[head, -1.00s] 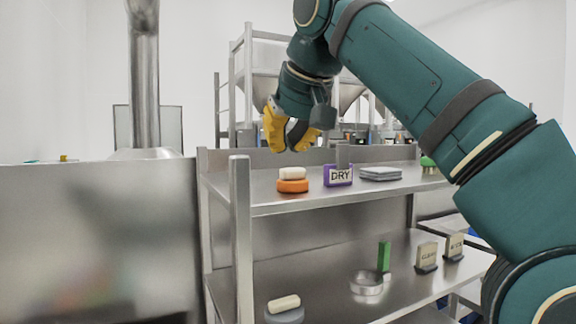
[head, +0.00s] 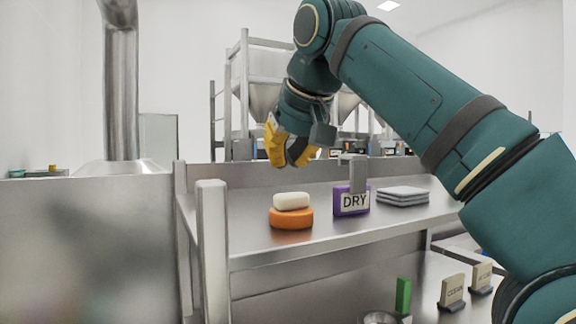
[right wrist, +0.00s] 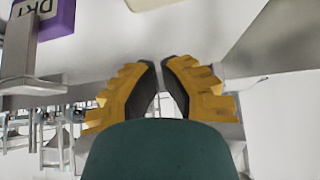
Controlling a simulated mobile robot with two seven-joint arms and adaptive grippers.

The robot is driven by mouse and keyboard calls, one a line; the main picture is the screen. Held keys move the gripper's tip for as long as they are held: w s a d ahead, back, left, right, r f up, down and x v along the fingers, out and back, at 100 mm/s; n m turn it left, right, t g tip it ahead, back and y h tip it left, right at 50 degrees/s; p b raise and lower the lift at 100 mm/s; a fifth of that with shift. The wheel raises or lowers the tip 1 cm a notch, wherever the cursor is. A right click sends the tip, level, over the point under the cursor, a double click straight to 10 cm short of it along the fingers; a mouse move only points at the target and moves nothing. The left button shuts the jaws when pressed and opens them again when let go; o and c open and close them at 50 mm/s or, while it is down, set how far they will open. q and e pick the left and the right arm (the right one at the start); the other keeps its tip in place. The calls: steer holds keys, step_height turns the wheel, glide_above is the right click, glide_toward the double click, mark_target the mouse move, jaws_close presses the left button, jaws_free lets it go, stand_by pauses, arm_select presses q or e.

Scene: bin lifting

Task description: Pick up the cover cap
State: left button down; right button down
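No object is plainly marked as the cover cap. The likeliest is a round orange piece (head: 291,221) on the upper shelf, with a white rounded block (head: 292,201) on top; I cannot be sure. My right gripper (head: 291,153) has yellow fingers with dark pads. In the head view it appears above and behind the orange piece, pointing down. In the right wrist view its fingertips (right wrist: 160,66) are apart by a narrow gap with nothing between them. My left gripper is out of view.
A purple block marked DRY (head: 351,201) stands right of the orange piece; it also shows in the right wrist view (right wrist: 52,22). Grey stacked pads (head: 403,196) lie farther right. A metal post (head: 213,252) stands at the shelf's front left. A green block (head: 403,296) stands below.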

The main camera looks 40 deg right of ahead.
mark_target(300, 207)
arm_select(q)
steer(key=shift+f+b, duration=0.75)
arm_select(e)
steer(key=x, duration=0.8)
steer(key=shift+f, duration=0.3)
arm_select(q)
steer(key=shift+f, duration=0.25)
arm_select(e)
steer(key=s, duration=0.1)
steer(key=s+a, duration=0.1)
steer(key=s, duration=0.1)
steer(key=shift+s+a+r, duration=0.1)
steer(key=shift+s+a, duration=0.05)
steer(key=shift+s, duration=0.2)
steer(key=shift+w, duration=0.1)
arm_select(q)
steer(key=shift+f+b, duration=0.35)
steer(key=shift+b, duration=0.25)
arm_select(e)
steer(key=s, duration=0.2)
steer(key=s+a, duration=0.1)
steer(key=s, duration=0.1)
steer(key=s+a, duration=0.1)
steer(key=s, duration=0.1)
steer(key=shift+s+a, duration=0.1)
